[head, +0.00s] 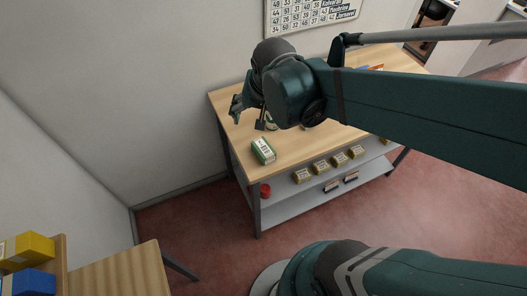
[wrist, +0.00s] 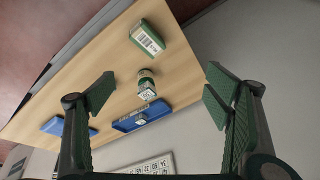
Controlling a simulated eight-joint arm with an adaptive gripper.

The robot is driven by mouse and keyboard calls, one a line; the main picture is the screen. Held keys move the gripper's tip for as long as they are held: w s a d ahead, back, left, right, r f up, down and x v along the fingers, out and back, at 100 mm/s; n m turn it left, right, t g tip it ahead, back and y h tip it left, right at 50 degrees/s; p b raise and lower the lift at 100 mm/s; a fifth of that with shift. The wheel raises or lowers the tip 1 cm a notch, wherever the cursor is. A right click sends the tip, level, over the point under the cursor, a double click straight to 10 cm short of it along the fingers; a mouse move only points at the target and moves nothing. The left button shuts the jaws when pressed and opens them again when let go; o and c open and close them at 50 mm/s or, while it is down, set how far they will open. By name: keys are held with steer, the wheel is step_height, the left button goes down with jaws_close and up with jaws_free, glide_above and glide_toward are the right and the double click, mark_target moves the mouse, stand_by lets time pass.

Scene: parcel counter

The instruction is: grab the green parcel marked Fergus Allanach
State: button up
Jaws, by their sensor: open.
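A green parcel (head: 263,151) with a white label lies on the near left corner of the wooden table. In the wrist view the green parcel (wrist: 147,38) is at the top middle, with a barcode label facing up; no name can be read. My gripper (head: 249,117) is open above the table, beyond the parcel and apart from it. In the wrist view my gripper (wrist: 158,88) has its fingers wide apart with nothing held. A smaller green and white item (wrist: 146,84) stands between the fingers in the picture, below the parcel; my arm partly hides it in the head view.
Tan labelled boxes (head: 321,166) and a red can (head: 265,190) sit on the lower shelf. A yellow box (head: 35,246) and a blue box (head: 35,282) are at lower left. The wall stands close behind the table.

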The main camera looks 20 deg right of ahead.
mark_target(263, 147)
steer(key=w+f+m+g, duration=0.1)
steer(key=f+m, duration=0.2)
steer(key=f, duration=0.2)
steer(key=w+d+f+m+g+b, duration=0.1)
steer(key=w+f+m, duration=0.1)
steer(key=f, duration=0.2)
steer(key=w+d+f+m+g+b, duration=0.1)
steer(key=w+f+m, duration=0.1)
steer(key=f, duration=0.3)
steer(key=shift+w+d+f+m+g+h, duration=0.1)
steer(key=shift+f+m+g+h, duration=0.25)
steer(key=shift+m, duration=0.45)
steer(key=shift+d+f+m, duration=0.1)
steer(key=shift+f+m, duration=0.3)
steer(key=shift+f, duration=0.25)
steer(key=shift+f, duration=0.2)
steer(key=shift+d+f, duration=0.2)
steer(key=shift+f, duration=0.95)
steer(key=shift+f, duration=0.1)
steer(key=shift+w+d+f+b, duration=0.1)
steer(key=shift+d+f+b, duration=0.1)
steer(key=shift+f, duration=1.05)
steer(key=shift+d+f+b, duration=0.1)
steer(key=shift+f+b, duration=0.05)
steer(key=shift+f, duration=1.05)
steer(key=c, duration=1.1)
